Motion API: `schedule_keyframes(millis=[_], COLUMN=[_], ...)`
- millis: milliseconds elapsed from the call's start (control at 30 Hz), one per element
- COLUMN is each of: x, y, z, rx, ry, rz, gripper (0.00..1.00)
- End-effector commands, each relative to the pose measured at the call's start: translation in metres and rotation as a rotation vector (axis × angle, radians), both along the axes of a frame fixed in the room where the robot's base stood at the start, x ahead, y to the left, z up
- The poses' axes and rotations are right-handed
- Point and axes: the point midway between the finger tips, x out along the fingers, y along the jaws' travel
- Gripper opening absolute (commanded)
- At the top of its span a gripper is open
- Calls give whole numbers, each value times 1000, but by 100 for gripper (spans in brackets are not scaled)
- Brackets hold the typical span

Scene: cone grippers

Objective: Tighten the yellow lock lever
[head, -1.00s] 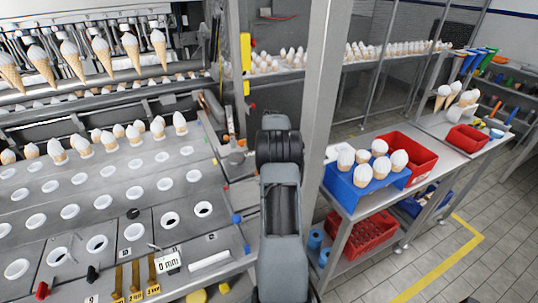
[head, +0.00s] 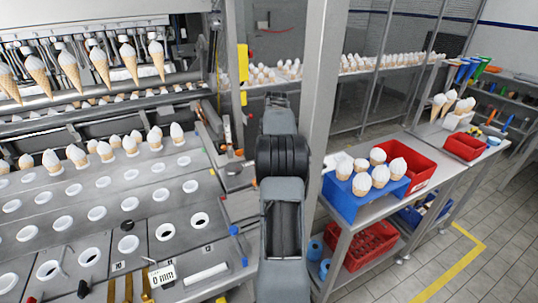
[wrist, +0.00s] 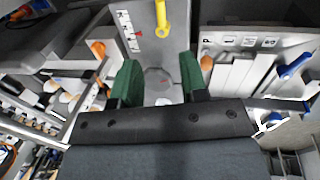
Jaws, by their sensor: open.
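A yellow lever (wrist: 161,15) shows at the top of the wrist view, against a pale grey panel. It lies beyond my gripper's fingertips and apart from them. My gripper (wrist: 160,82) has two green fingers spread apart, with nothing held between them. In the head view my arm hides the gripper. A yellow upright part (head: 243,61) shows on the machine's post there; I cannot tell whether it is the same lever.
A grey post (head: 318,140) stands close to the right of my arm. The cone machine's tray (head: 100,235) is at the left. A blue bin (head: 345,203) of cones and a red bin (head: 415,170) stand on the right table. Blue handles (wrist: 294,65) show at the right of the wrist view.

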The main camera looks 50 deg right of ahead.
Motion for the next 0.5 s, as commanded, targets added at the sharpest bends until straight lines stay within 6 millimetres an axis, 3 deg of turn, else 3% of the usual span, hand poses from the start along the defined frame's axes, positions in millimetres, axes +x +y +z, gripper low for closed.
schedule_keyframes(millis=[200, 500], x=[-4, -4], y=[1, 1], z=[20, 25], rx=[0, 0], ry=[0, 0], rz=[0, 0], gripper=[40, 40])
